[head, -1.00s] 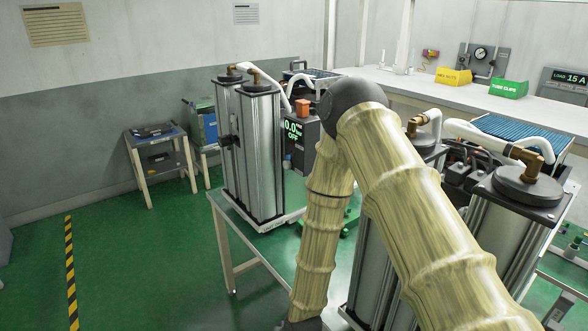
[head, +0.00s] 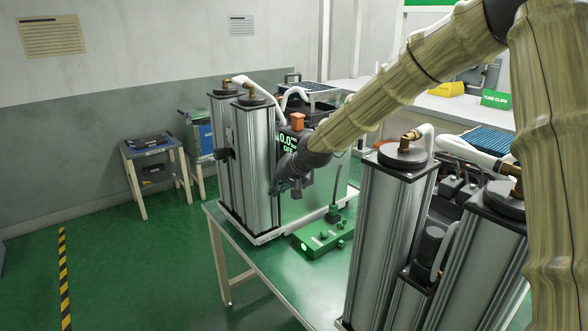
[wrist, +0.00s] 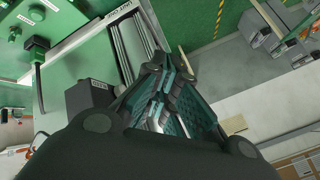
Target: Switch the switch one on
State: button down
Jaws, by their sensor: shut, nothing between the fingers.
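In the head view, a unit of silver columns (head: 250,165) stands on the green table, with a dark display box (head: 288,142) reading 0.0 and OFF behind it. My gripper (head: 276,190) is in front of the display box, close to the right column. In the wrist view my gripper's fingers (wrist: 172,68) are together and empty, beside a silver column (wrist: 132,45) and a small dark labelled box (wrist: 90,97). I cannot make out which part is switch one.
A second column unit (head: 395,215) stands at the right, near my arm. White hoses (head: 262,88) run above the left unit. A small stand (head: 155,165) is at the back left. The green floor at left is free.

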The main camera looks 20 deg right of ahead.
jog(key=d+r+m+h+p, duration=0.1)
jog(key=d+r, duration=0.5)
jog(key=d, duration=0.6)
jog(key=shift+s+p, duration=0.3)
jog(key=shift+f, duration=0.1)
jog(key=w+a+f+b, duration=0.4)
jog(key=w+f, duration=0.2)
jog(key=w, duration=0.2)
jog(key=shift+w+a+f+b, duration=0.3)
jog(key=shift+a+f, duration=0.05)
jog(key=shift+f, duration=0.05)
